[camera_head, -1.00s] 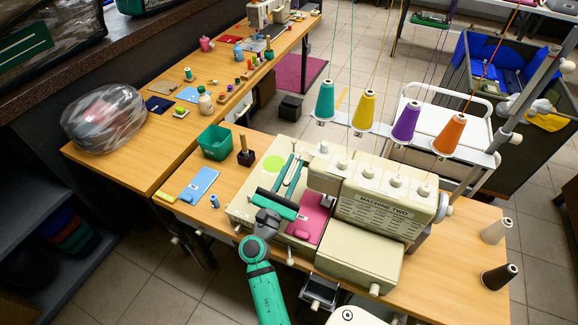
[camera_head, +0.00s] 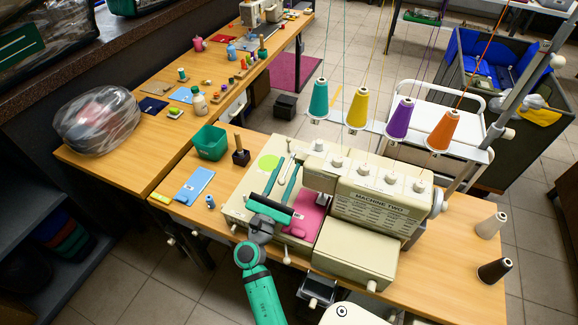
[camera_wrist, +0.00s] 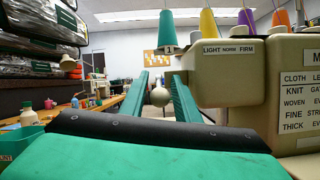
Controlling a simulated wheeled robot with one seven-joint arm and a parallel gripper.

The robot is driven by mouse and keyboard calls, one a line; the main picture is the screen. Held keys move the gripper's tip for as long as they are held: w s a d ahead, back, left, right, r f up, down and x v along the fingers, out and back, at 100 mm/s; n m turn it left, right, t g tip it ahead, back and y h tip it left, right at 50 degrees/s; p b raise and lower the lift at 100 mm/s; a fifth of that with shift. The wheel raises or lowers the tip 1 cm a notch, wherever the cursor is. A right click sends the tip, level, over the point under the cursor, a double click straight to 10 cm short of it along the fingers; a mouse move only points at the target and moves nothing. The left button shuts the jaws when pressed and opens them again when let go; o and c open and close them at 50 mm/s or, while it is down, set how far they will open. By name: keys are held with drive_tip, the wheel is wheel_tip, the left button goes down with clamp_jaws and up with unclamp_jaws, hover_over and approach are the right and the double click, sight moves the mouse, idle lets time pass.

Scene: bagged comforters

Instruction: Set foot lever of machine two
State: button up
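Machine two (camera_head: 378,205) is a cream sewing machine on the wooden table, labelled "MACHINE TWO"; it fills the right of the wrist view (camera_wrist: 245,75). A lever with a pale ball knob (camera_head: 290,146) stands at its left, behind my fingers; I take it for the foot lever. In the wrist view a pale ball (camera_wrist: 160,97) shows between my fingers, apart from both. My gripper (camera_head: 287,164) is open, its two teal fingers (camera_wrist: 161,82) pointing toward the ball over the machine's left bed. Whether the fingers flank the ball or stop short is unclear.
Cones of thread (camera_head: 357,110) stand behind the machine, with threads running up. A pink patch (camera_head: 305,213) lies on the bed beside my gripper. A green bin (camera_head: 211,142), a dark spool stand (camera_head: 241,157) and a blue card (camera_head: 194,184) lie to the left.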

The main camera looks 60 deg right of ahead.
drive_tip(key=v, duration=0.9)
drive_tip(key=shift+s+a, duration=0.1)
drive_tip(key=shift+a, duration=0.1)
idle(0.3)
